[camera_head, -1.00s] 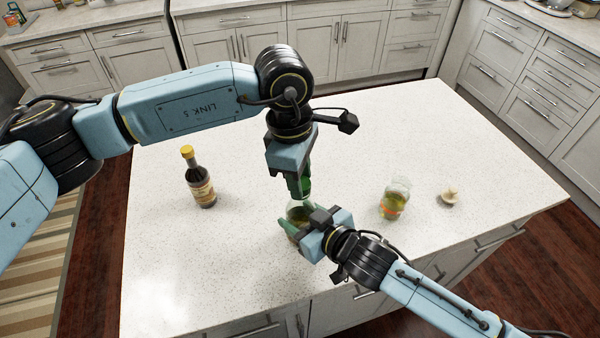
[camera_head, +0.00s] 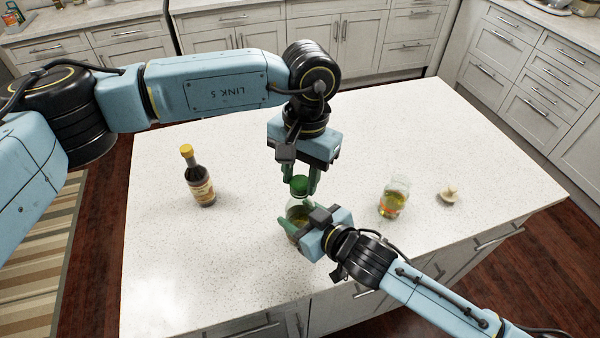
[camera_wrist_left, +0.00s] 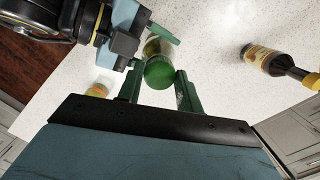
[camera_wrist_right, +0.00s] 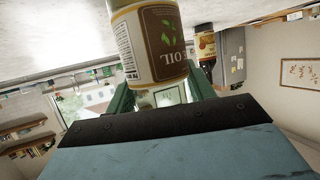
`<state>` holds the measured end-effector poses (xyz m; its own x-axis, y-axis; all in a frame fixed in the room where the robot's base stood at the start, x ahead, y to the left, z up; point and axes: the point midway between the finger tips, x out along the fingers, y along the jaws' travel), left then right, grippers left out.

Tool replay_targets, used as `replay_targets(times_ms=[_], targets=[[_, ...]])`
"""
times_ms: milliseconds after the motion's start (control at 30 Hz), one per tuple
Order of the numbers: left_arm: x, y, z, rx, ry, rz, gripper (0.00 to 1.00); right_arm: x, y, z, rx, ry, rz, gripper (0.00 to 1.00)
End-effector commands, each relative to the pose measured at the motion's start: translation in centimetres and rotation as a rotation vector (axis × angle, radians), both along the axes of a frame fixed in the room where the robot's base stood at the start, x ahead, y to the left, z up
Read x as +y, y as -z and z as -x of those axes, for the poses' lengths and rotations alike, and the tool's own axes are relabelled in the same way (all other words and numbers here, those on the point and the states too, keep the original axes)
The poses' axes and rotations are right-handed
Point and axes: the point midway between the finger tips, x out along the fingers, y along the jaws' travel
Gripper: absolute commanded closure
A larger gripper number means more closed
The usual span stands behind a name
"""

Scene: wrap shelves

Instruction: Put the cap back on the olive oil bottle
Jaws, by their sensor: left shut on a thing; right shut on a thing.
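The olive oil bottle (camera_head: 297,214) stands on the counter with a green cap (camera_head: 300,185) at its top. My right gripper (camera_head: 298,228) is shut on the bottle's body from the near right; its label (camera_wrist_right: 157,42) shows between the fingers in the right wrist view. My left gripper (camera_head: 301,185) points down from above and is shut on the green cap. In the left wrist view the cap (camera_wrist_left: 159,72) sits between the fingertips, in line with the bottle (camera_wrist_left: 152,47). The neck is hidden beneath the cap, so I cannot tell how tightly it sits.
A dark bottle with a yellow cap (camera_head: 199,186) stands to the left on the counter (camera_head: 240,270). A glass jar (camera_head: 394,200) stands to the right, with a small pale bulb-like item (camera_head: 448,195) beyond it. The counter between them is otherwise clear.

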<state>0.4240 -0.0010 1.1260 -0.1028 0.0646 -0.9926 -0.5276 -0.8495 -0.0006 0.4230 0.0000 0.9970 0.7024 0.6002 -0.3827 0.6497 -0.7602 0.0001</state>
Motion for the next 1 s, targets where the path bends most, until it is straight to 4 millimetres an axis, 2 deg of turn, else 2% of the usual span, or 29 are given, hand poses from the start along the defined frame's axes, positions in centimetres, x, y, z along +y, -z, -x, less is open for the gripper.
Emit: replay_targets(times_ms=[100, 233, 367, 633, 667, 800, 1000], targets=[[-0.08, -0.11, 0.01, -0.002, 0.207, 0.0, 0.85, -0.04, 0.06, 0.0, 0.001, 0.001, 0.002, 1.0], [-0.06, -0.06, 0.04, -0.001, 0.356, 0.001, 0.85, -0.04, 0.06, 0.0, 0.002, 0.001, 0.001, 1.0], [-0.05, -0.06, 0.03, 0.001, 0.411, 0.001, 0.85, -0.05, 0.06, -0.01, 0.002, 0.001, 0.001, 1.0], [-0.05, -0.06, 0.03, 0.0, 0.413, 0.001, 0.85, -0.05, 0.07, 0.0, 0.002, 0.001, 0.001, 1.0], [-0.05, -0.06, 0.03, 0.0, 0.413, 0.001, 0.6, -0.05, 0.07, 0.0, 0.002, 0.001, 0.001, 1.0], [-0.05, -0.04, 0.02, 0.001, 0.412, 0.001, 0.43, -0.05, 0.07, 0.0, 0.002, 0.001, 0.001, 1.0], [-0.03, 0.0, 0.02, 0.001, 0.411, 0.001, 0.43, -0.04, 0.06, 0.0, 0.001, 0.001, 0.002, 1.0]])
